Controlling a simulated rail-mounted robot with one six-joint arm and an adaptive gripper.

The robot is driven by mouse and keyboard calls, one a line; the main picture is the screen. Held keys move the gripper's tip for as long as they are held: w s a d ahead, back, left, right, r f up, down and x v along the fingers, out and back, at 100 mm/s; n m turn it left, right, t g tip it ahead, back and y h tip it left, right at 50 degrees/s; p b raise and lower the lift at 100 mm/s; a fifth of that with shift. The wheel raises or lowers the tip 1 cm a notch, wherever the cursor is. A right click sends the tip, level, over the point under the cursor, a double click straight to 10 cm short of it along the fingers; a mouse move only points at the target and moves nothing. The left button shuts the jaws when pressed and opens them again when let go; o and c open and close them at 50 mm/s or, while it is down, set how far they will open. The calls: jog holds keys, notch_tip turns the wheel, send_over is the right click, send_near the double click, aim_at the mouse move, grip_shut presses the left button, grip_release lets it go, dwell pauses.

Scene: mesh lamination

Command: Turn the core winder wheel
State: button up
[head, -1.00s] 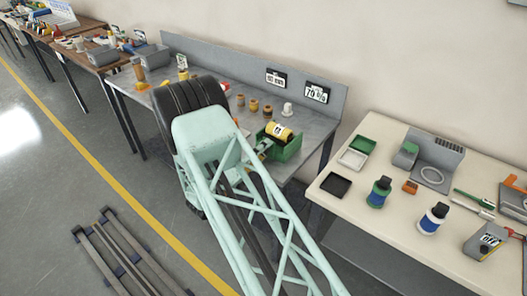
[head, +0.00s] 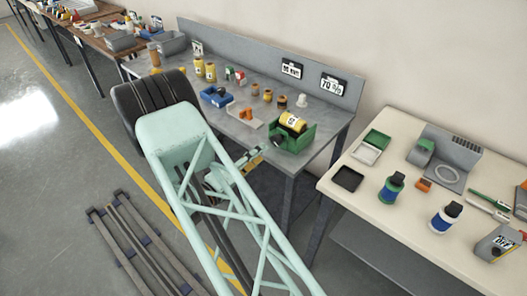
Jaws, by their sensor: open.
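A green device holding a yellow roll, which looks like the core winder (head: 283,145), sits at the near right end of the grey metal bench in the head view. Its wheel cannot be made out clearly. My gripper (head: 252,160) is partly hidden behind my pale green arm, just left of the green device and at the bench's front edge. It is open, and nothing shows between its fingers. A small gap seems to lie between it and the device; contact cannot be told.
The grey bench (head: 318,143) also carries a blue bin (head: 219,97), a light tray with orange pieces (head: 247,116), and several small cups and yellow bottles. A cream table (head: 402,228) with bottles and tools stands to the right. Floor rails (head: 130,240) lie at lower left.

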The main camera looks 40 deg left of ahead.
jog(key=shift+s, duration=0.45)
jog(key=shift+d, duration=0.1)
dwell(0.4)
